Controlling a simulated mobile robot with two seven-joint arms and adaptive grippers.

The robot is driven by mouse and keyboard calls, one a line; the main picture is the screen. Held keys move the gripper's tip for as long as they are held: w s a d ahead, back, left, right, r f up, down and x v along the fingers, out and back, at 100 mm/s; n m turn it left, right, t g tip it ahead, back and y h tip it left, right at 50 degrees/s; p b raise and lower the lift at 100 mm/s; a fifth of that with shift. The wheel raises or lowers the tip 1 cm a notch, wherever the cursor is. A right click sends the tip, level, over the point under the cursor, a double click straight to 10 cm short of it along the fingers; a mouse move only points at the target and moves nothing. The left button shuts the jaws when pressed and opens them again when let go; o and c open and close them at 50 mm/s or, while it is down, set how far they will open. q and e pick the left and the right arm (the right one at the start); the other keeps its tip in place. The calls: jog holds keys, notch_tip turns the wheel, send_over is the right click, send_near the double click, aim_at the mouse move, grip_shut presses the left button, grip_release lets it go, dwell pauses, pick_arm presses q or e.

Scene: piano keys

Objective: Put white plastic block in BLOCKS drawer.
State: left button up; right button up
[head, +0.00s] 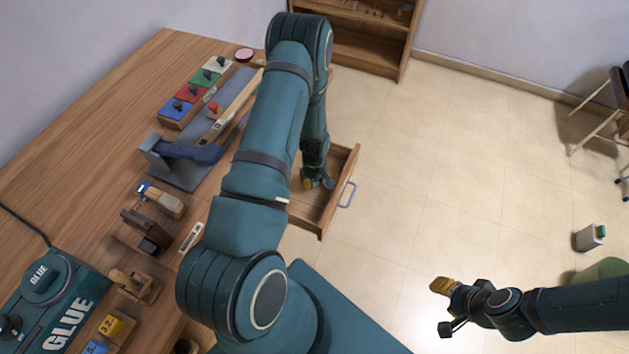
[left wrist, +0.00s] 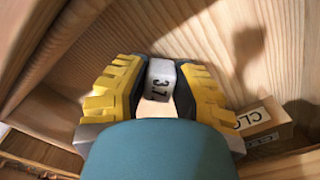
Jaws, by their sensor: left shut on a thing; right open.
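The white block (left wrist: 158,80), marked with dark digits, sits between the yellow fingers of my left gripper (left wrist: 157,92) in the left wrist view. The gripper is shut on it. In the head view my left gripper (head: 318,184) reaches down into an open wooden drawer (head: 342,168) with a blue-grey handle; the block is hidden there. In the left wrist view, the drawer's wooden floor (left wrist: 185,28) shows around the block; whether it touches cannot be told. No BLOCKS label is readable. My right gripper (head: 441,307) is open and empty over the floor.
A small wooden box (left wrist: 262,128) with a partly visible "CLO" label lies right of my left gripper. The workbench (head: 130,75) holds a blue vice (head: 180,150), a plane (head: 145,232) and a GLUE machine (head: 60,300).

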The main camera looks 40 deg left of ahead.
pick_arm(q)
jog(key=o, duration=0.5)
jog(key=shift+f, duration=0.15)
jog(key=shift+c, duration=0.2)
jog(key=o, duration=0.4)
jog(key=shift+c, duration=0.2)
jog(key=shift+r, duration=0.5)
notch_tip(320, 180, up, 12)
jog(key=f+p, duration=0.1)
jog(key=p, duration=0.2)
jog(key=s+d+m+h, duration=0.1)
jog(key=s+d+m, duration=0.2)
jog(key=d, duration=0.6)
jog(key=s+d+r+m+t+h, duration=0.1)
jog(key=s+d+m, duration=0.2)
jog(key=d, duration=0.6)
jog(key=s+d+m+h, duration=0.1)
jog(key=s+d+m, duration=0.2)
jog(key=d, duration=0.6)
jog(key=shift+s+d+r+m+t+h, duration=0.15)
jog(key=shift+d+r+m+t+h, duration=0.2)
jog(key=shift+m, duration=0.65)
